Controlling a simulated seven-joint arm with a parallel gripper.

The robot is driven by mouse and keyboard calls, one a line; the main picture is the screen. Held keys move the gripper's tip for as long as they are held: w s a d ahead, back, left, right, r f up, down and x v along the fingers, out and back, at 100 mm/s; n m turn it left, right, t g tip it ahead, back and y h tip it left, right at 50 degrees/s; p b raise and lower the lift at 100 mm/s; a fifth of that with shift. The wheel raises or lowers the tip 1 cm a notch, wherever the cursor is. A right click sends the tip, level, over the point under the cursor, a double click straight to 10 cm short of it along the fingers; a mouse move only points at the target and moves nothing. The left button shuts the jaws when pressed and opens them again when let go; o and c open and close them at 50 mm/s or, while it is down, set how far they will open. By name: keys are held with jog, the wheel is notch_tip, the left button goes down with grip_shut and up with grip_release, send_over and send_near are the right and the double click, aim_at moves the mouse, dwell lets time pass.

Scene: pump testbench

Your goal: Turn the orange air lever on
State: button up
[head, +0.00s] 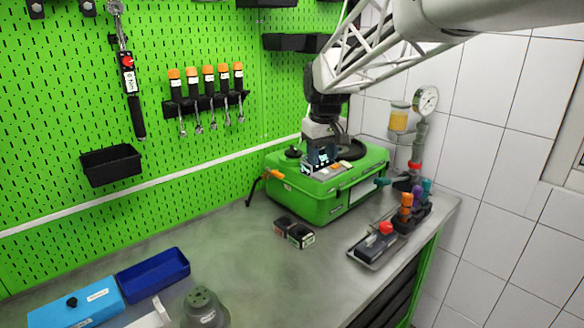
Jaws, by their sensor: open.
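An orange lever (249,174) sticks out at the left side of the green case (320,197), beside a thin black hose or rod that bends down to the bench.
The green case stands on a grey bench (230,250) against the green pegboard (60,140). Coloured knobs on a black block (412,213), a red button (386,228) and a gauge (426,99) are at right. The bench's front-left holds blue trays (154,275).

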aim_at(278, 173)
jog(key=w+a+f+n, duration=0.1)
jog(key=w+a+f, duration=0.1)
jog(key=w+a, duration=0.2)
jog(key=w+a+f+n, duration=0.1)
jog(key=w+a, duration=0.3)
jog(key=w, duration=0.3)
jog(key=w+a+f+n, duration=0.1)
jog(key=w+a+f, duration=0.1)
jog(key=w+a, duration=0.2)
jog(key=shift+w+a+f+g, duration=0.15)
jog(key=shift+w+a+g, duration=0.05)
jog(key=shift+w, duration=0.2)
jog(key=shift+w+a+f+g, duration=0.15)
jog(key=shift+w+a+g, duration=0.05)
jog(key=shift+w, duration=0.2)
jog(key=shift+f, duration=3.9)
jog(key=shift+c, duration=0.2)
grip_shut()
